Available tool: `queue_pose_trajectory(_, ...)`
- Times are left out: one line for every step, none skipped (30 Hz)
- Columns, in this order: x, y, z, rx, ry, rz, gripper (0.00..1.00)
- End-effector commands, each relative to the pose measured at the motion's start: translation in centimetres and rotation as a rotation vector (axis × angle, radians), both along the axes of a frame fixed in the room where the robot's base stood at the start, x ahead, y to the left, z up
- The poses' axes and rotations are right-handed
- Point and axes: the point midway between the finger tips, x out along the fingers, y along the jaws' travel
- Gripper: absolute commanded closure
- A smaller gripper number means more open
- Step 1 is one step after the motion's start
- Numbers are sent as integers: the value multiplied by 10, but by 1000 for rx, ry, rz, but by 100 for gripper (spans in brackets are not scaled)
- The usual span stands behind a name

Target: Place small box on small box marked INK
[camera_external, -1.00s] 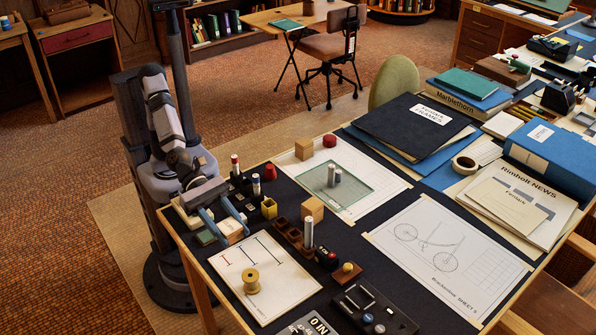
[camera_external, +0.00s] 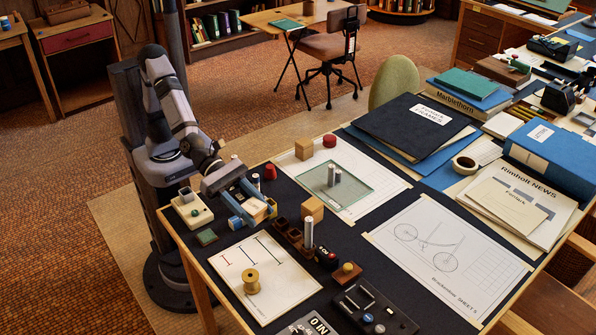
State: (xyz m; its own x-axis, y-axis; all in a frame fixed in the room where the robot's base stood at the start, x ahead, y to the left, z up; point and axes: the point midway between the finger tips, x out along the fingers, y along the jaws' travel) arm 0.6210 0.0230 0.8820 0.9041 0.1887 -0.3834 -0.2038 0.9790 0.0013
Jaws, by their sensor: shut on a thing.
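My gripper (camera_external: 257,212), with blue fingers, is shut on a small pale tan box (camera_external: 256,208) over the left part of the dark desk mat. The fingers hide part of the held box. A small yellow box (camera_external: 272,206) shows just right of the fingertips, mostly covered by the gripper. I cannot tell whether the held box touches it. No INK lettering can be read on any small box, so I cannot tell which one bears it.
Wooden blocks (camera_external: 313,208) and (camera_external: 303,149) stand nearby. A dark holder (camera_external: 291,238) with an upright metal cylinder (camera_external: 309,231) lies to the right. A cream control box (camera_external: 191,211) is left. A yellow spool (camera_external: 251,281) stands on a paper sheet (camera_external: 279,295) in front.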

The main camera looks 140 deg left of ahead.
Motion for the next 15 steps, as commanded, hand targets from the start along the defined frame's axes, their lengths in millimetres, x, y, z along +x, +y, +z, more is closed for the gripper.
queue_pose_trajectory(1, 16, 10, 2, 8, 28, 83)
queue_pose_trajectory(2, 24, 10, 1, 6, 42, 83)
queue_pose_trajectory(3, 35, 9, 1, 6, 64, 83)
queue_pose_trajectory(4, 43, 9, 1, 7, 78, 83)
queue_pose_trajectory(5, 51, 9, 1, 5, 96, 83)
queue_pose_trajectory(6, 61, 9, 0, 5, 119, 83)
queue_pose_trajectory(7, 70, 9, 0, 5, 137, 83)
queue_pose_trajectory(8, 78, 10, 0, 3, 158, 83)
queue_pose_trajectory(9, 89, 10, -1, 3, 184, 83)
queue_pose_trajectory(9, 98, 10, -1, 3, 208, 83)
queue_pose_trajectory(10, 107, 12, -1, 0, 232, 83)
queue_pose_trajectory(12, 121, 13, -3, 0, 273, 83)
queue_pose_trajectory(13, 131, 14, -2, -1, 303, 83)
queue_pose_trajectory(14, 136, 12, -2, -3, 324, 83)
queue_pose_trajectory(16, 143, 13, -2, -4, 351, 83)
